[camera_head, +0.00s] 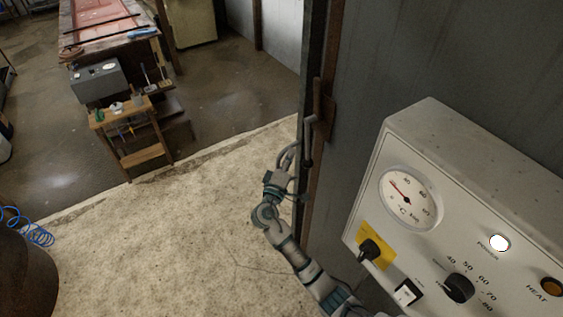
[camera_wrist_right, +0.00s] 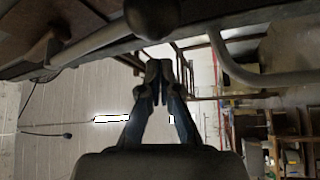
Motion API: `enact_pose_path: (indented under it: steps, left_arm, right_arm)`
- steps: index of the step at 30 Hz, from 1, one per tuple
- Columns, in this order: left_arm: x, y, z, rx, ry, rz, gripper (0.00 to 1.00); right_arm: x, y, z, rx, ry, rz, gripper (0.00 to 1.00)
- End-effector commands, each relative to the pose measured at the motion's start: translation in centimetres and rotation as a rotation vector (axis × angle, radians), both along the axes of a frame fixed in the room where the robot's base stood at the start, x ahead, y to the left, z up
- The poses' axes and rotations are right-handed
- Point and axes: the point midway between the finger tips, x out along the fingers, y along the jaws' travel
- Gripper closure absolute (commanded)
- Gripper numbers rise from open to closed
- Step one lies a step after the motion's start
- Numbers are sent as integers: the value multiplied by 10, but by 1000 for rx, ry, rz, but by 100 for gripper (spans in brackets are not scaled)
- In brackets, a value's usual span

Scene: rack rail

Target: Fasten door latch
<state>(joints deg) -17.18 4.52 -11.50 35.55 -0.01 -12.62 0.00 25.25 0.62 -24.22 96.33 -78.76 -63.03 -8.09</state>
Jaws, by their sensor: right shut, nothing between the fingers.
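The door latch (camera_head: 314,118) is a rusty brown bracket with a dark rod and handle on the edge of the grey metal door (camera_head: 370,60). In the right wrist view, a dark round knob (camera_wrist_right: 152,17) and a bent grey rod (camera_wrist_right: 245,72) show close above the gripper. My right gripper (camera_head: 287,157) is beside the door edge, just left of and below the latch. Its fingertips (camera_wrist_right: 158,68) are together with nothing between them, below the knob. I cannot tell whether the fingers touch the rod. My left gripper is out of view.
A white control box (camera_head: 450,150) with a dial juts out at the right, near my right arm. A small wooden stand (camera_head: 140,155) and workbench stand at the far left. A dark drum (camera_head: 25,275) is at lower left. The concrete floor between is clear.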

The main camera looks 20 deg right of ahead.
Motion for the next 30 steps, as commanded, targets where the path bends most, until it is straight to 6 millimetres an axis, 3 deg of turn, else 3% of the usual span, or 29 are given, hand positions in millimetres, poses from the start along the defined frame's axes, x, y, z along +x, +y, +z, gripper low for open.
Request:
enact_pose_path:
  steps: [6,22,30]
  left_arm:
    - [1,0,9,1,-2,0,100]
    - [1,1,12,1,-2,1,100]
    - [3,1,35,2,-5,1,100]
  right_arm:
    - [-20,-12,-9,-1,3,2,100]
    - [-24,-14,-11,-2,10,3,100]
    - [-37,-18,-6,-26,100,1,100]
